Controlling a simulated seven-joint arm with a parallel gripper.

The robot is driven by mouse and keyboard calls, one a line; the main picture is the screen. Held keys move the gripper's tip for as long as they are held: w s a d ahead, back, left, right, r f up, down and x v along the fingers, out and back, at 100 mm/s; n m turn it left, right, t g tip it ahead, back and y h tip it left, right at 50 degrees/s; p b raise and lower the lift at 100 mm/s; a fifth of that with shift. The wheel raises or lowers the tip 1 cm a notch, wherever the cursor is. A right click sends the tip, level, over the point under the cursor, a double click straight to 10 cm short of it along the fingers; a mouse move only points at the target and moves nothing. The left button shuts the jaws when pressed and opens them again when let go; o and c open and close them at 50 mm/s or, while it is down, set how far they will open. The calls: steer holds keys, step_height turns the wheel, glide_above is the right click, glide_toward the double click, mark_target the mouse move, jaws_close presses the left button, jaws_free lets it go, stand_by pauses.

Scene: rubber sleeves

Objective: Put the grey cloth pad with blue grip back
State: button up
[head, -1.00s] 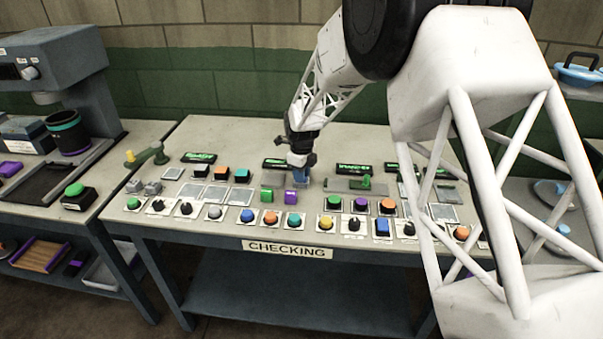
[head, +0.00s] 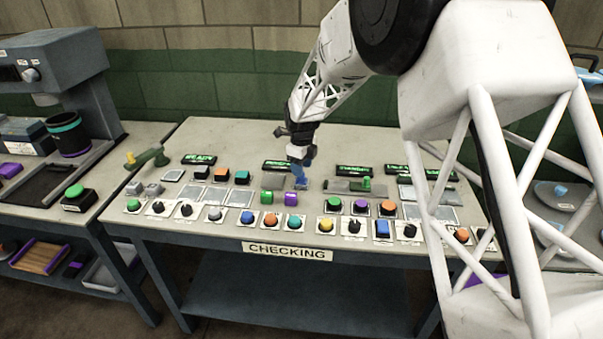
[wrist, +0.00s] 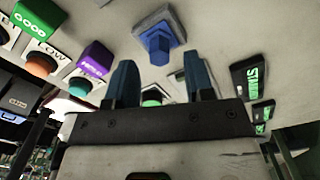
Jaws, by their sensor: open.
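The grey pad with a blue six-sided grip (wrist: 158,40) lies on the bench top in the wrist view, just beyond my fingertips. In the head view its blue grip (head: 302,187) shows small, below my gripper and right of a purple block. My gripper (head: 305,162) is above and a little behind it. The pad appears apart from the fingers. Its cloth texture is too small to tell.
The checking bench (head: 350,145) is crowded in front with coloured buttons and knobs. A green block (head: 266,197) and a purple block (head: 291,199) stand left of the pad. Green-lettered displays (head: 354,170) stand behind. The bench's back strip is clear.

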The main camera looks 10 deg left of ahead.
step_height(320, 180, up, 8)
steer(key=shift+r, duration=0.2)
stand_by(0.6)
stand_by(0.4)
steer(key=s+d+r+n+t, duration=0.1)
steer(key=s+d+r+n, duration=0.5)
steer(key=s+d, duration=0.4)
steer(key=s+d+r+n, duration=0.5)
steer(key=s+d+r, duration=0.2)
steer(key=s+d, duration=0.3)
steer(key=s+d+n, duration=0.3)
steer(key=s, duration=0.6)
steer(key=s+d+f+n+t, duration=0.1)
steer(key=s+d+n, duration=0.2)
steer(key=s, duration=0.6)
steer(key=s+d+f+n, duration=0.1)
steer(key=s+d+n, duration=0.2)
steer(key=s, duration=0.7)
steer(key=shift+n+t, duration=0.3)
steer(key=shift+n, duration=0.8)
